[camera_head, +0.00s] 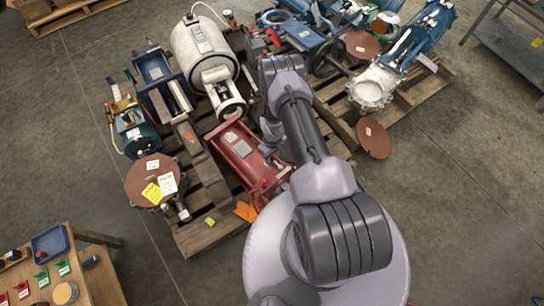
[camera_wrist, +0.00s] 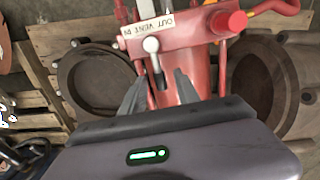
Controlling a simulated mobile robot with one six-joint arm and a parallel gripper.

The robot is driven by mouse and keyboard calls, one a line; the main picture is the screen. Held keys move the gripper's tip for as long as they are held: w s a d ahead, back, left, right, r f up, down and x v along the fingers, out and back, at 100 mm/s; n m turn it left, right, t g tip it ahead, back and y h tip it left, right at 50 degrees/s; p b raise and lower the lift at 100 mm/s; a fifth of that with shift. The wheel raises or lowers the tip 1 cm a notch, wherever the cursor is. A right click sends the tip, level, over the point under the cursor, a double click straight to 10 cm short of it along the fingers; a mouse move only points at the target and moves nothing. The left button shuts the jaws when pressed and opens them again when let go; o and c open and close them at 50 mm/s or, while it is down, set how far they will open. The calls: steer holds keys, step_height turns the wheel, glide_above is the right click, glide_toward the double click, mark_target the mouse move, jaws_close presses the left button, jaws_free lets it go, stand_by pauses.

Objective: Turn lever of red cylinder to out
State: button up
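The red cylinder (camera_head: 246,160) lies on a wooden pallet in the head view, partly covered by my arm. I see no contact with the lever. The fingers are not clear in the head view.
Round brown flanges (camera_wrist: 92,80) lie on both sides. A white tank (camera_head: 205,55) and blue machines (camera_head: 155,70) crowd the pallet.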

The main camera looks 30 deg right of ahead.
jaws_close()
stand_by(1.3)
